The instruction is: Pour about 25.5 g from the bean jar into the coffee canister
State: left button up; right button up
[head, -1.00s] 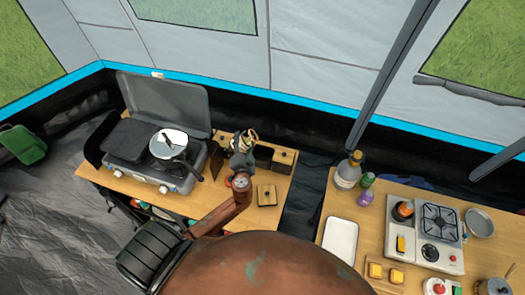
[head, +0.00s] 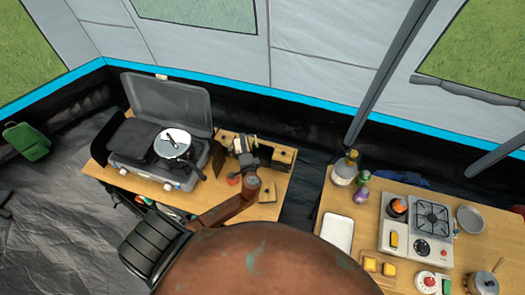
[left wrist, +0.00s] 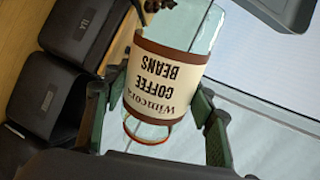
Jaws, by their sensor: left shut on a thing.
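The bean jar (left wrist: 165,85) is clear glass with a brown and cream "COFFEE BEANS" label. My left gripper (left wrist: 160,112) is shut around it, one green finger on each side. Dark beans show at the upper end of the jar, at the picture's top edge. In the head view my left gripper (head: 246,160) holds the jar (head: 243,144) tilted over the left table's back part, among dark canisters. I cannot tell which of these is the coffee canister, or whether beans are falling. Two black labelled canisters show in the left wrist view, one upper (left wrist: 85,28) and one lower (left wrist: 47,100).
A wooden-topped canister (head: 283,158) stands to the right. The right table holds bottles, a white tray (head: 338,232) and a hob (head: 432,217).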

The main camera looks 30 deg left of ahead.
aim_at(251, 144)
pick_arm(q)
jog(key=shift+w+d+m, duration=0.1)
jog(key=shift+m, duration=0.3)
jog(key=shift+w+d+r+m+g+y+p, duration=0.15)
jog(key=shift+r+m+g+y+p, duration=0.3)
jog(key=shift+p, duration=0.65)
jog(key=shift+r+m, duration=0.2)
jog(key=shift+m, duration=0.05)
jog(key=shift+w+d+f, duration=0.15)
jog(key=shift+m, duration=0.4)
jog(key=shift+w+d+y, duration=0.1)
jog(key=shift+y, duration=0.15)
jog(key=shift+w+d+m+p, duration=0.1)
jog(key=shift+m+p, duration=0.2)
jog(key=shift+m, duration=0.1)
jog(key=shift+w+d+r+m+p, duration=0.15)
jog(key=shift+d+r+m+p, duration=0.05)
jog(key=shift+r+m+p, duration=0.25)
dwell(0.6)
jog(key=shift+w+d+r+m, duration=0.15)
jog(key=shift+m, duration=0.1)
dwell(0.8)
